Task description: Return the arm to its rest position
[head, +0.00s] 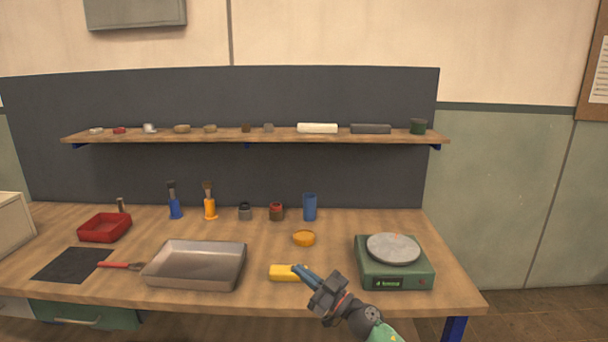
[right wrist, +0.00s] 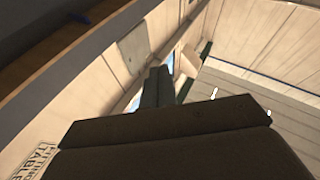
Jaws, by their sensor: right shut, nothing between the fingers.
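My right arm comes in from the bottom of the head view. Its gripper (head: 297,270) is shut and empty, with its fingers pointing up and left. In the picture the fingertips overlap the right end of a yellow block (head: 283,273) at the table's front. I cannot tell the gap between them; the jaws do not hold the block. In the right wrist view dark gripper parts (right wrist: 158,88) fill the lower middle, against wall panels and a strip of wood. My left arm and gripper are not in view.
The wooden table (head: 330,262) carries a metal tray (head: 195,281), a green scale (head: 393,273) with a round plate, an orange dish (head: 304,238), a red tray (head: 104,228) and a red-handled tool (head: 120,265). Brushes, jars and a blue cup (head: 310,206) stand behind, below a shelf (head: 250,138).

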